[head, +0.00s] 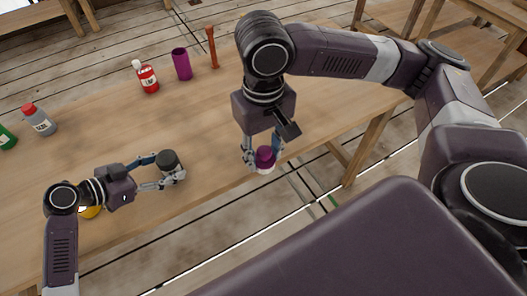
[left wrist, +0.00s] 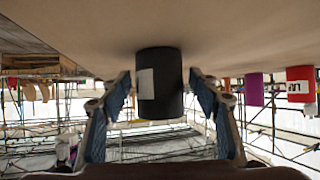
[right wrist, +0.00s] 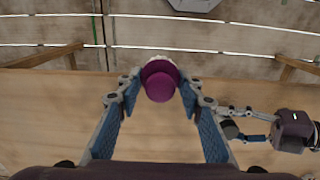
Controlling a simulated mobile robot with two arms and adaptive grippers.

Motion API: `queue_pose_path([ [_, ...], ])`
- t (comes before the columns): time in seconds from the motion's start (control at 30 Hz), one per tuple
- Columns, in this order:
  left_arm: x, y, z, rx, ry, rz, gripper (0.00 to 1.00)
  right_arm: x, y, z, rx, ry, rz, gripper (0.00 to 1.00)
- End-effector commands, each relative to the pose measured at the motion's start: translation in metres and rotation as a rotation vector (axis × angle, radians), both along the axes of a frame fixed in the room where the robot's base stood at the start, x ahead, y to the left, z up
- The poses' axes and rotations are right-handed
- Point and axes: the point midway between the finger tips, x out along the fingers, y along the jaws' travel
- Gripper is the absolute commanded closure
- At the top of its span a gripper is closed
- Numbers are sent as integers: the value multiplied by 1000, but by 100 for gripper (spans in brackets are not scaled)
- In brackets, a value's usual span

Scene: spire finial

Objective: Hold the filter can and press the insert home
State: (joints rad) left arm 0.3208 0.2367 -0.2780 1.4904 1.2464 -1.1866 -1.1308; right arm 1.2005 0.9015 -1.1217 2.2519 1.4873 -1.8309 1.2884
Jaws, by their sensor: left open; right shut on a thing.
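The filter can (head: 168,165) is a dark upright cylinder on the wooden table, left of the middle in the head view. In the left wrist view the can (left wrist: 160,85) shows a pale label and sits between the two fingers, with gaps at both sides. My left gripper (head: 163,175) is open around it. The insert (head: 265,160) is purple with a white lower part. My right gripper (head: 263,158) is shut on it near the table's front edge, to the right of the can. In the right wrist view the insert (right wrist: 160,84) sits between the fingertips.
A red bottle (head: 148,79), a purple cup (head: 182,64) and a brown-red stick (head: 212,46) stand farther back. A grey bottle (head: 41,121) with a red cap and a green one (head: 6,136) stand at the left. A yellow thing (head: 91,212) is partly hidden by my left arm.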

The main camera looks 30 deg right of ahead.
Motion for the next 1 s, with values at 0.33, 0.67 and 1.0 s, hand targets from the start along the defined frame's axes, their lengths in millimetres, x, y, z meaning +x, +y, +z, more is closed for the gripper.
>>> queue_pose_path([
  [0.33,0,0,0,0,0,0,56,0,0,0,0,0,0,83],
  [0.67,0,0,0,1,0,0,73,0,0,0,0,0,0,83],
  [1.0,0,0,0,2,1,0,73,0,0,0,0,0,0,83],
])
